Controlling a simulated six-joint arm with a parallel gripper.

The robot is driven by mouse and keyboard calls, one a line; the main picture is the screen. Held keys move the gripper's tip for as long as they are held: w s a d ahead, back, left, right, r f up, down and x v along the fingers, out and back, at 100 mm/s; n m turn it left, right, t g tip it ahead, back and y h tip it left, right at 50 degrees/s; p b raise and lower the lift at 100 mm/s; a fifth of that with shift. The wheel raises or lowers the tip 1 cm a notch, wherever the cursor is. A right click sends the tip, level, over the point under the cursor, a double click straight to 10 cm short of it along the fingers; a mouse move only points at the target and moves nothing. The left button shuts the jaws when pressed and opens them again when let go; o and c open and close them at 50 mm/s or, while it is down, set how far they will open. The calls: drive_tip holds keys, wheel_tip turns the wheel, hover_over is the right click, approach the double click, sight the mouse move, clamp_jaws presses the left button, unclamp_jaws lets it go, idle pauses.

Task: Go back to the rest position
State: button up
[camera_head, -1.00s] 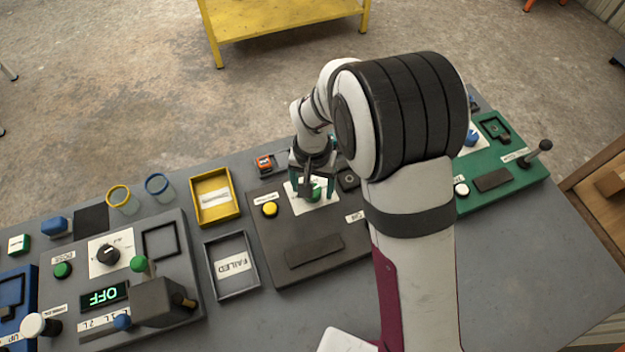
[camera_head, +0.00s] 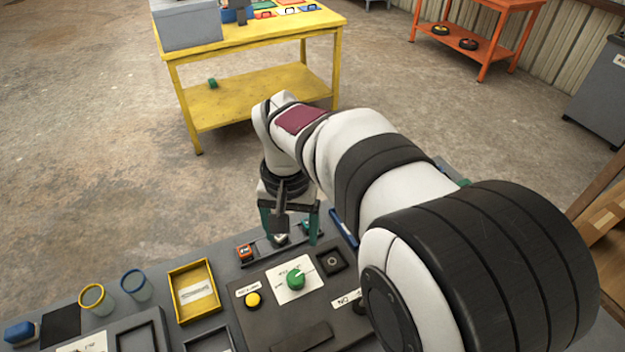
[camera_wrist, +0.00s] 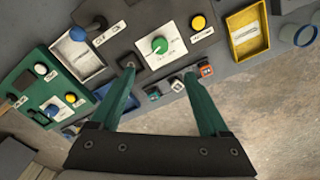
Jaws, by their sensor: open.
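My gripper (camera_head: 290,226) is open and empty, with its two green fingers pointing down above the far edge of the grey table. It hangs beyond the dark panel that carries a green knob (camera_head: 296,280) on a white label. In the wrist view, my gripper (camera_wrist: 165,100) shows both green fingers spread apart with nothing between them. The green knob (camera_wrist: 159,45) is ahead of the fingertips there, apart from them. My arm hides part of the table's right side in the head view.
A yellow tray (camera_head: 211,311), two ringed cups (camera_head: 97,300) and a yellow button (camera_head: 253,300) are left of the arm. A small orange block (camera_head: 244,252) sits near my gripper. A yellow workbench (camera_head: 192,124) stands beyond, with open floor between.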

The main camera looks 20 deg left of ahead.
drive_tip(key=s+d+r+m+y, duration=0.1)
drive_tip(key=s+d+r+m, duration=0.15)
drive_tip(key=d, duration=0.55)
drive_tip(key=s+d+r+m, duration=0.15)
drive_tip(key=s+d, duration=0.25)
drive_tip(key=d, duration=0.4)
drive_tip(key=s+d+f+m, duration=0.1)
drive_tip(key=s+d, duration=0.2)
drive_tip(key=s, duration=0.2)
drive_tip(key=s+d+f+m, duration=0.1)
drive_tip(key=s+d+m, duration=0.1)
drive_tip(key=s, duration=0.4)
drive_tip(key=shift+d+f+m+y, duration=0.3)
drive_tip(key=shift+d+f+y, duration=0.05)
drive_tip(key=shift+d+y, duration=0.1)
